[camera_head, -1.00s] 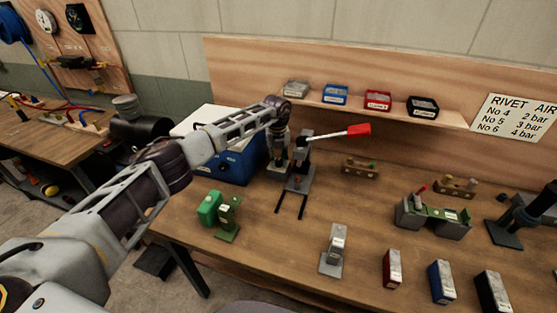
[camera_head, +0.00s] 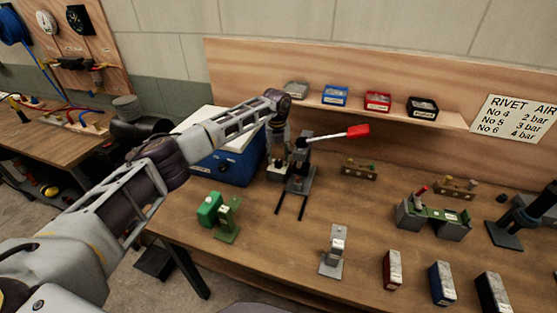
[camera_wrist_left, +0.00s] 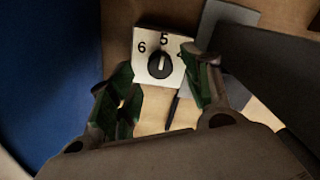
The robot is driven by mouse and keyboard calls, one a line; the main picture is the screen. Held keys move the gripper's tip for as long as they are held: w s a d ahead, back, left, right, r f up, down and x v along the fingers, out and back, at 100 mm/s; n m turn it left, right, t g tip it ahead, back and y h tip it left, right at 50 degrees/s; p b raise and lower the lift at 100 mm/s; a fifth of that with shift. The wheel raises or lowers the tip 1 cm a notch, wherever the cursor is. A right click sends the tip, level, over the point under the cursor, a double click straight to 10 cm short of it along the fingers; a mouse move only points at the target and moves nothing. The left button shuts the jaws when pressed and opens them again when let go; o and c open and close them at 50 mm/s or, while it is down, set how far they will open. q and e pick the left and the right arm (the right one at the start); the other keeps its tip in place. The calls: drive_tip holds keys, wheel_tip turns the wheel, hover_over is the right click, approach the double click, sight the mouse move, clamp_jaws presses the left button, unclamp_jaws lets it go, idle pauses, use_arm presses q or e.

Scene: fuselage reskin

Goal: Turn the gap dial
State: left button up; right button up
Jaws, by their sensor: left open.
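The gap dial (camera_wrist_left: 160,65) is a black round knob on a white plate (camera_wrist_left: 140,42) marked 6, 5 and 4. Its white pointer line points up at the 5. My left gripper (camera_wrist_left: 158,75) is open, with one green-padded finger on each side of the dial plate; I cannot tell whether either touches the knob. The right finger partly covers the 4. In the head view my left gripper (camera_head: 278,150) hangs over the dial, beside a dark press (camera_head: 302,165) with a red-tipped lever (camera_head: 357,131). My right gripper is not in view.
A blue box (camera_head: 235,165) with a white lid stands left of the dial. A green tool (camera_head: 228,215) and a grey block on a stand (camera_head: 334,250) are nearer the front. Labelled boxes sit on the shelf behind.

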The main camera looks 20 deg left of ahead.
use_arm(q)
wheel_tip(320, 180, up, 10)
drive_tip(key=shift+f, duration=0.25)
drive_tip(key=shift+a, duration=0.1)
idle(0.5)
wheel_tip(320, 180, up, 9)
drive_tip(key=p, duration=0.9)
hover_over(278, 162)
drive_tip(key=shift+r+p, duration=0.45)
drive_tip(key=shift+p, duration=0.1)
